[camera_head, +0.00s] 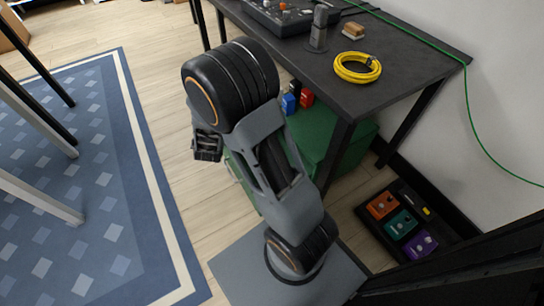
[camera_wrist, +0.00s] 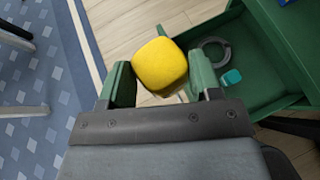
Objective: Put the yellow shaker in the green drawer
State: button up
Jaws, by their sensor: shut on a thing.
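In the wrist view my gripper (camera_wrist: 160,78) is shut on the yellow shaker (camera_wrist: 158,62), a rounded yellow block held between the two green fingers. The green drawer (camera_wrist: 236,37) is pulled open to the right of the shaker in the wrist view. It holds a grey ring (camera_wrist: 224,52) and a small teal block (camera_wrist: 232,77). The shaker is beside the drawer in the picture, over the wood floor; its height cannot be told. In the head view my arm hides the shaker and most of the drawer, and the green cabinet (camera_head: 318,128) shows under the table.
A dark table (camera_head: 405,50) stands above the cabinet, with a yellow cable coil (camera_head: 357,68) on it. A blue object (camera_head: 289,103) and a red object (camera_head: 307,97) sit on the cabinet. A pedal board (camera_head: 429,210) lies on the floor at right. A blue rug (camera_head: 100,200) is at left.

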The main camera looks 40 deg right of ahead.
jog(key=s+d+f+m+g+h+b, duration=0.1)
jog(key=s+d+f+m+g+h, duration=0.15)
jog(key=d+f+m+g, duration=0.55)
jog(key=s+d+f+m+g+h, duration=0.1)
jog(key=d+f+m+g+h, duration=0.25)
jog(key=d, duration=0.75)
jog(key=s+d+f+m+g+y, duration=0.2)
jog(key=s+d+f+m+g, duration=0.2)
jog(key=s+f+m+g, duration=0.4)
jog(key=shift+m+t, duration=0.35)
jog(key=shift+t, duration=0.2)
jog(key=f+b, duration=0.2)
jog(key=f, duration=0.3)
jog(key=f+b, duration=0.2)
jog(key=f, duration=0.3)
jog(key=f+b, duration=0.3)
jog(key=f, duration=0.2)
jog(key=shift+s+d+f, duration=0.2)
jog(key=shift+s, duration=0.15)
jog(key=d, duration=0.2)
jog(key=shift+s+d+r, duration=0.15)
jog(key=shift+d, duration=0.15)
jog(key=shift+s+d+b, duration=0.15)
jog(key=shift+d+b, duration=0.5)
jog(key=shift+d, duration=0.65)
jog(key=d+b, duration=0.1)
jog(key=d+f+b, duration=0.1)
jog(key=d, duration=0.1)
jog(key=shift+s, duration=0.2)
jog(key=shift+a+f, duration=0.1)
